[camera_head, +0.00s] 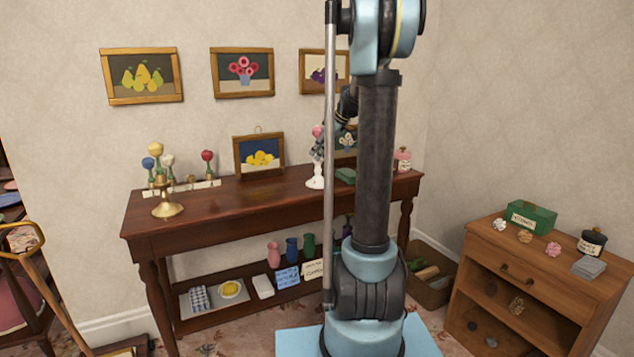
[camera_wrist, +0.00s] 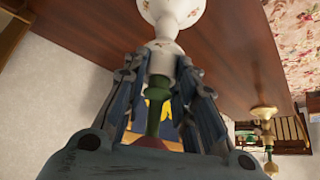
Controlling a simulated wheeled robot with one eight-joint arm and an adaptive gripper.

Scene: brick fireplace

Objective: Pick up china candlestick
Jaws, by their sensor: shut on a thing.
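The china candlestick (camera_head: 316,171) is white with a small floral print and a wide round foot. It stands upright at the right part of the dark wooden table (camera_head: 225,199). In the wrist view the candlestick (camera_wrist: 165,25) appears inverted, and a green-stemmed piece (camera_wrist: 158,100) rises from its top between my fingers. My gripper (camera_wrist: 160,72) is shut on the candlestick's upper neck, with fingers on both sides. In the head view my gripper is partly hidden by my arm. I cannot tell whether the foot touches the tabletop.
A brass candlestick (camera_head: 167,203) stands at the table's left, near several coloured flower-like pieces. A framed lemon picture (camera_head: 259,157) leans behind, left of the china candlestick. A pink jar (camera_head: 402,161) is at the right end. A low wooden cabinet (camera_head: 540,280) stands at right.

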